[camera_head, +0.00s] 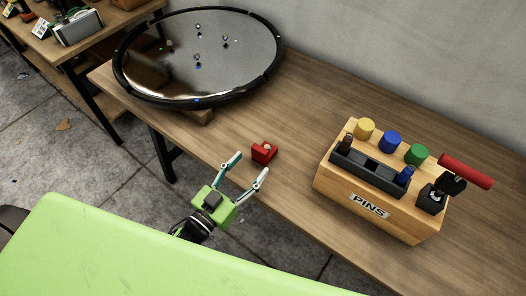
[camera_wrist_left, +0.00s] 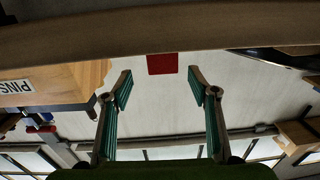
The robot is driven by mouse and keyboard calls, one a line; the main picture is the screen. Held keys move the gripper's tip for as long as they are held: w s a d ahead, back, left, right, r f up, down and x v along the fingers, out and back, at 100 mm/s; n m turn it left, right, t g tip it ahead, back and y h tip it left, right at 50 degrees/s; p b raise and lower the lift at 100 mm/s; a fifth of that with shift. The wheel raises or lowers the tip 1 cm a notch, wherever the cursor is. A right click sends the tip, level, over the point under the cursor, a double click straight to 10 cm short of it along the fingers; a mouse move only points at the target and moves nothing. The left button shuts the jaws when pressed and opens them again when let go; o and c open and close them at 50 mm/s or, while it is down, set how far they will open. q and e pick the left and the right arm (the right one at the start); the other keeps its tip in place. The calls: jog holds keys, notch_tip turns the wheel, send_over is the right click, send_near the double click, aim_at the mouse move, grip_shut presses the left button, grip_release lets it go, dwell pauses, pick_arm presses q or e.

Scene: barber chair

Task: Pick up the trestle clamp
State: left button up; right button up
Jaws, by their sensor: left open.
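A small red block-like piece with a notch, which looks like the trestle clamp (camera_head: 264,151), rests near the front edge of the wooden table. In the left wrist view, which looks upside down, the red piece (camera_wrist_left: 162,64) shows ahead, between the fingertips. My left gripper (camera_head: 252,165), green with teal-padded fingers, is open and empty. Its fingers point toward the red piece from the table's front edge, just short of it. The open fingers also show in the left wrist view (camera_wrist_left: 160,75). My right gripper is not in view.
A wooden box (camera_head: 340,197) labelled PINS stands to the right, with coloured knobs, a dark tray and a red-handled part. A large round black-rimmed mirror (camera_head: 200,55) lies on the table's left. A bright green surface (camera_head: 150,260) fills the foreground. Bare tabletop lies behind the clamp.

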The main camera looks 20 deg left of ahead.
aim_at(258, 154)
pick_arm(q)
jog(key=shift+a+p+x, duration=0.1)
jog(key=shift+p+x, duration=0.1)
jog(key=shift+x, duration=1.4)
jog(key=shift+a+p+x, duration=0.15)
jog(key=shift+p+x, duration=0.05)
jog(key=shift+x, duration=1.4)
jog(key=shift+c, duration=0.3)
jog(key=c, duration=1.3)
grip_shut()
jog(key=shift+r, duration=0.1)
